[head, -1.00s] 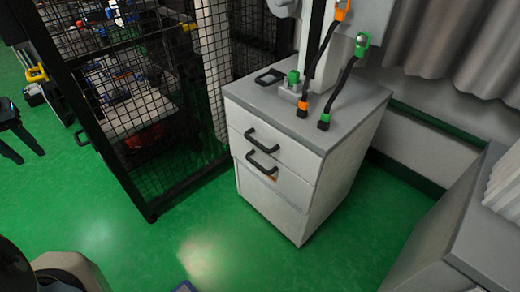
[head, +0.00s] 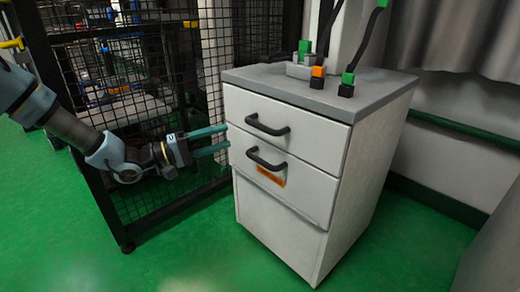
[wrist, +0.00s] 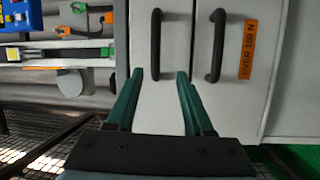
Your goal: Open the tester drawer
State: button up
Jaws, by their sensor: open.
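The drawer cabinet (head: 335,180) stands shut, with a grey top and pale fronts. Its upper drawer has a black bar handle (head: 267,125), which also shows in the wrist view (wrist: 156,44). The lower drawer has a similar handle (head: 266,160), seen too in the wrist view (wrist: 215,45), beside an orange label reading "OVER 100 N" (wrist: 248,49). My gripper (head: 227,136) is open and empty at the cabinet's left front, its green fingers pointing at the drawers. In the wrist view my gripper (wrist: 160,72) has the upper handle lined up between its fingertips, apparently not touching.
A black mesh cage (head: 180,70) stands close left of the cabinet, behind my arm. The tester column (head: 340,35) with black cables and green and orange plugs stands on the cabinet top. The green floor (head: 200,255) before the cabinet is clear. A grey curtain (head: 445,40) hangs behind.

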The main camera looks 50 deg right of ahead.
aim_at(260, 126)
jog(key=shift+g, duration=0.6)
jog(key=b+x, duration=0.1)
jog(key=x, duration=0.4)
jog(key=b+x, duration=0.1)
jog(key=x, duration=0.5)
jog(key=shift+s+r+b, duration=0.15)
jog(key=shift+s+b, duration=0.15)
jog(key=shift+s, duration=0.15)
jog(key=shift+c, duration=0.3)
jog(key=shift+a, duration=0.1)
grip_shut()
